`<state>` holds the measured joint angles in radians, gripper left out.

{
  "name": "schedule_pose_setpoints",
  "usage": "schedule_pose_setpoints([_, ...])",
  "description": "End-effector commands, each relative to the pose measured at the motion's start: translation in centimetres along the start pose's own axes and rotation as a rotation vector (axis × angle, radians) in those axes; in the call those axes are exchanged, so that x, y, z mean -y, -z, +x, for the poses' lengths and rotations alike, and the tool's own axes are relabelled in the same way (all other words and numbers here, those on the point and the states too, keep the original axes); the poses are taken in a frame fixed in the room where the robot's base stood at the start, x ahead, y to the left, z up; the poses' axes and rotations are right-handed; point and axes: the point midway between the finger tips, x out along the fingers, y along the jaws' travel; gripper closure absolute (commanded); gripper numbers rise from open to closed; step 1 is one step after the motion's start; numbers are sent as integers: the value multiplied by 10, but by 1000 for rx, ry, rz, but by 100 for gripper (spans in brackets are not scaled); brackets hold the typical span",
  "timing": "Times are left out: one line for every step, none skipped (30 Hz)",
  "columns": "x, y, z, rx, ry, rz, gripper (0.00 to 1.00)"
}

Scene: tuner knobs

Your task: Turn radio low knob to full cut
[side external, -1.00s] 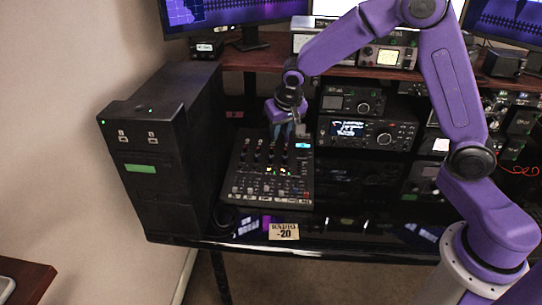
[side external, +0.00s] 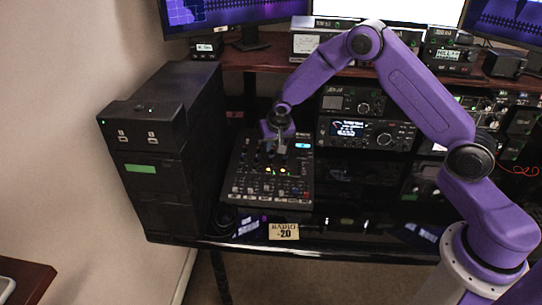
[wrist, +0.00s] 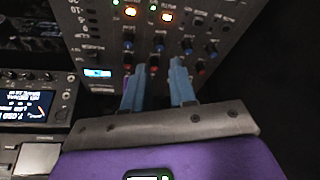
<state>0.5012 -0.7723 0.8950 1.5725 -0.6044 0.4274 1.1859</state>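The black mixer (side external: 307,168) lies on the desk, with columns of small knobs, lit buttons and a small screen. It fills the top of the wrist view (wrist: 225,35). My gripper (side external: 278,148) is over the mixer's far half. In the wrist view my gripper (wrist: 157,76) has its two blue fingers apart, with a gap between them. A red-capped knob (wrist: 154,70) shows in line with this gap, near the fingertips. Other red and blue knobs stand on both sides. I cannot read the knob labels, and contact with any knob cannot be told.
A card reading "RADIO -20" (side external: 283,231) is at the desk's front edge. A black tower (side external: 150,165) stands left of the mixer. A radio with a lit display (side external: 365,133) stands to the right. A wooden shelf with more gear (side external: 245,60) is behind.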

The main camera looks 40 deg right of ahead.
Motion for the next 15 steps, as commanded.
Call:
schedule_pose_setpoints([-1, -1, 10, 3, -3, 1, 74])
schedule_pose_setpoints([-1, -1, 14, 2, -2, 2, 74])
schedule_pose_setpoints([-1, -1, 21, 2, -2, 2, 74])
schedule_pose_setpoints([-1, -1, 26, 2, -2, 2, 74])
schedule_pose_setpoints([-1, 0, 30, 1, -1, 2, 74])
schedule_pose_setpoints([-1, -1, 37, 2, -2, 1, 74])
schedule_pose_setpoints([-1, 0, 41, 1, -1, 2, 74])
schedule_pose_setpoints([-1, -1, 45, 2, -2, 2, 74])
schedule_pose_setpoints([-1, -1, 50, 2, -2, 2, 74])
schedule_pose_setpoints([-1, 0, 54, 1, -1, 2, 74])
schedule_pose_setpoints([-1, 0, 58, 2, -2, 2, 74])
schedule_pose_setpoints([-1, 0, 61, 1, -1, 2, 74])
schedule_pose_setpoints([-1, 0, 64, 1, -1, 2, 74])
schedule_pose_setpoints([-1, 0, 66, 1, -1, 2, 74])
schedule_pose_setpoints([0, 0, 69, 1, -1, 2, 74])
